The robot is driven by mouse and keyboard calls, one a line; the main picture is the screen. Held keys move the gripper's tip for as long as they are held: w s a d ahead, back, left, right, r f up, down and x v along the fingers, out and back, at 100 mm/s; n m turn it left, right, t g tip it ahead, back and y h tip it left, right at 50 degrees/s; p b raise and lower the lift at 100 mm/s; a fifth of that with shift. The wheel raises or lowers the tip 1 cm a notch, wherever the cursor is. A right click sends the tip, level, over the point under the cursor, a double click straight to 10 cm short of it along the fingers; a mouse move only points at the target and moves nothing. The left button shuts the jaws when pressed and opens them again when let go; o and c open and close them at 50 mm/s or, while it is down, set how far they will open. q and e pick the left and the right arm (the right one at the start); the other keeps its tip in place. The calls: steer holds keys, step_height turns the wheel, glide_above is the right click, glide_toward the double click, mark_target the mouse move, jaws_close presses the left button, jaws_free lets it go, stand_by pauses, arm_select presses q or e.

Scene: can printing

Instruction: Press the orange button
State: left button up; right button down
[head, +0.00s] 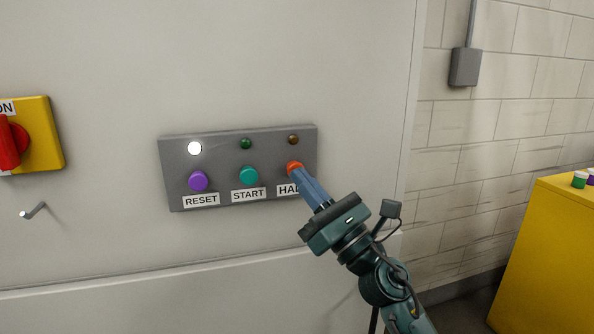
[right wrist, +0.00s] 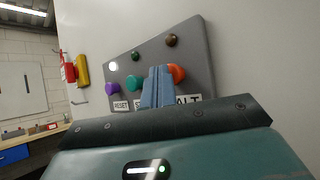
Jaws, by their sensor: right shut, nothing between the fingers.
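The orange button (head: 294,168) is at the right end of the grey panel (head: 218,150), above a partly hidden label that reads "HAL" in the head view. My right gripper (head: 302,176) is shut and empty, its blue fingertips right at the orange button and covering its lower right part. The orange button also shows in the right wrist view (right wrist: 177,73), just right of the shut fingers (right wrist: 157,80). I cannot tell whether the fingertips touch it. My left gripper is not in view.
A purple RESET button (head: 198,181) and a teal START button (head: 249,176) sit to the left. Above them are a lit white lamp (head: 194,148), a green lamp (head: 246,143) and a brown lamp (head: 293,139). A yellow box with a red switch (head: 39,135) is at far left.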

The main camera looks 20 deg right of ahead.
steer(key=shift+s, duration=0.75)
steer(key=s+p, duration=0.1)
steer(key=s, duration=0.4)
steer(key=shift+d, duration=0.1)
steer(key=shift+f, duration=0.1)
stand_by(0.4)
